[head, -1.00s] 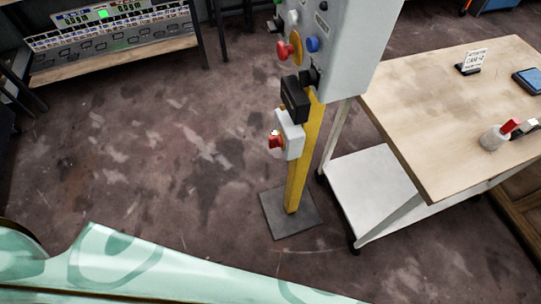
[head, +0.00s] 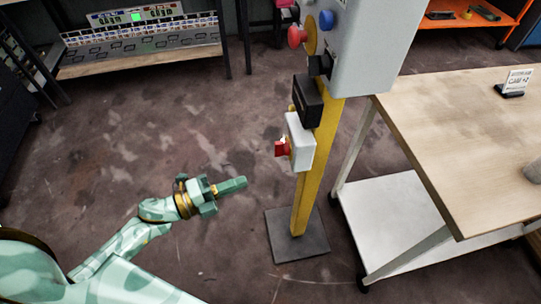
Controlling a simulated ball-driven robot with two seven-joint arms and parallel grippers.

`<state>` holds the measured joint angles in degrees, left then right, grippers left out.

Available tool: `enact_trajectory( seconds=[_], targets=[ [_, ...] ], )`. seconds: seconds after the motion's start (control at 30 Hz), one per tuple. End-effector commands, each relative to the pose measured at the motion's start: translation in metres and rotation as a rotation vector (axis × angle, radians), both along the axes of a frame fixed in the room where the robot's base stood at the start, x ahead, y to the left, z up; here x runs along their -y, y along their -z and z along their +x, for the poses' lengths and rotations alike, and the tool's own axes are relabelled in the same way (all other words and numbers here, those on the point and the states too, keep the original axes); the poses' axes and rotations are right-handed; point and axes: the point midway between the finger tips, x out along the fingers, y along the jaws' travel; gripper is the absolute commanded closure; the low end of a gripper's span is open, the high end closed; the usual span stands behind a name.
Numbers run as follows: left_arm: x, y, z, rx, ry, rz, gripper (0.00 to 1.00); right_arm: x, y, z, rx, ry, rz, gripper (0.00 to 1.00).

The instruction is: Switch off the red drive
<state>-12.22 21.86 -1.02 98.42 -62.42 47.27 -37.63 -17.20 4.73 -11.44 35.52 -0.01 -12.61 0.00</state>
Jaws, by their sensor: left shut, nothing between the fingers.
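A yellow post (head: 311,180) carries a grey control box (head: 372,45) at its top. A red mushroom button (head: 297,37) on a yellow collar and a blue button (head: 326,19) sit on the box's left face. Lower on the post is a small white box (head: 300,142) with a red switch (head: 282,149) on its left side. Which of these belongs to the red drive I cannot tell. My left gripper (head: 236,186) is shut and empty, left of the post and below the red switch, apart from both. My right gripper is not in view.
A black box (head: 308,101) is on the post above the white box. The post stands on a dark base plate (head: 297,238). A wooden-topped cart (head: 450,130) is close on the right. A shelf rack (head: 140,58) stands at the back left. The floor left of the post is clear.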

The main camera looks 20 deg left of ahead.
Motion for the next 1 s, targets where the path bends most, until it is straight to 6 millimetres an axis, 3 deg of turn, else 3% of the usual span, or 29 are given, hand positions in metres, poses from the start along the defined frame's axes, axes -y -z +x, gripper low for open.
enact_trajectory(
  seconds=[0.27,0.7,1.0],
  targets=[
    [0.008,0.001,0.010,-0.001,-0.002,-0.003,1.00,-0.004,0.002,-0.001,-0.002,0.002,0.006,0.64],
    [0.068,0.002,0.076,-0.001,-0.003,-0.003,1.00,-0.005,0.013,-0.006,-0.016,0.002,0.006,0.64],
    [0.046,0.002,0.105,-0.004,-0.003,-0.002,1.00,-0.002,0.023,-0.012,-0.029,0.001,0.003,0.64]
  ],
)
